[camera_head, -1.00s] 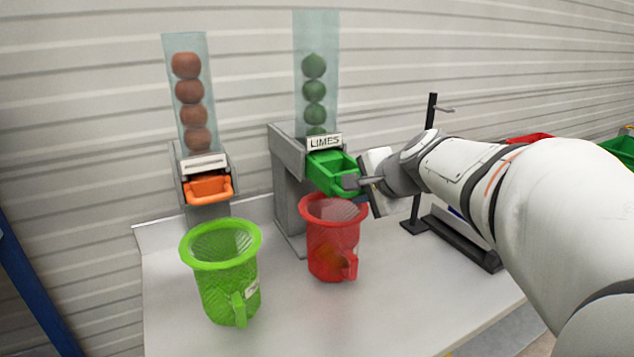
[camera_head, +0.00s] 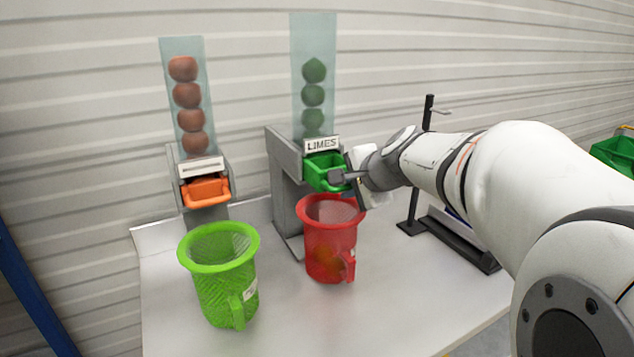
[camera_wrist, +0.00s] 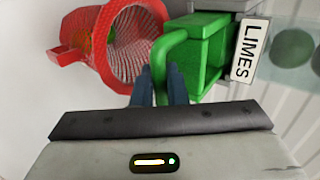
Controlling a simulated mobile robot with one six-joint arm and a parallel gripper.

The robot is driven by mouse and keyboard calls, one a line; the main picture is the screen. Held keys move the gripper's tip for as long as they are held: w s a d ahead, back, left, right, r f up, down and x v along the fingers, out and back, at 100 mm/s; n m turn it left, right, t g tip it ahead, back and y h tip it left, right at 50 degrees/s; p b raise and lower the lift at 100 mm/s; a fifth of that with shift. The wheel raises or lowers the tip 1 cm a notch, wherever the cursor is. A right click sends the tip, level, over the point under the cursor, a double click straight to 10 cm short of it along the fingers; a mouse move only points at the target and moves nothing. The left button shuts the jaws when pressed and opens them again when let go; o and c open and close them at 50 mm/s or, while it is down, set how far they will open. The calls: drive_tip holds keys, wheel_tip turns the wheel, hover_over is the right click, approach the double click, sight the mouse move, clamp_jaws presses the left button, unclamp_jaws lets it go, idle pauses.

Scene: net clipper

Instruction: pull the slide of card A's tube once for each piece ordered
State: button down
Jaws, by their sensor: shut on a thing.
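The green slide (camera_head: 322,172) sits under the clear limes tube (camera_head: 313,60), below a "LIMES" label (camera_head: 322,144). It also shows in the wrist view (camera_wrist: 203,52). My gripper (camera_head: 340,178) is shut on the handle of the green slide; in the wrist view the dark fingers (camera_wrist: 163,85) close around the handle bar. Several limes (camera_head: 313,94) are stacked in the tube. The red net basket (camera_head: 328,240) stands below the slide, with something orange-brown dimly visible inside. No card is readable as card A.
At the left, an orange slide (camera_head: 206,192) sits under a tube of brown-orange balls (camera_head: 187,95), its label unreadable. A green net basket (camera_head: 222,280) stands below it. A black stand (camera_head: 456,240) is behind my arm at the right. The table's front middle (camera_head: 290,320) is clear.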

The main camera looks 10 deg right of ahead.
drive_tip(key=w+a+p, duration=0.1)
drive_tip(key=w+a, duration=0.1)
drive_tip(key=w, duration=0.4)
drive_tip(key=shift+w+r+p, duration=0.25)
drive_tip(key=shift+w+p, duration=0.1)
drive_tip(key=shift+w, duration=0.05)
idle(0.4)
drive_tip(key=c, duration=1.6)
unclamp_jaws()
drive_tip(key=shift+s, duration=0.1)
drive_tip(key=shift+o, duration=1)
drive_tip(key=shift+f, duration=0.15)
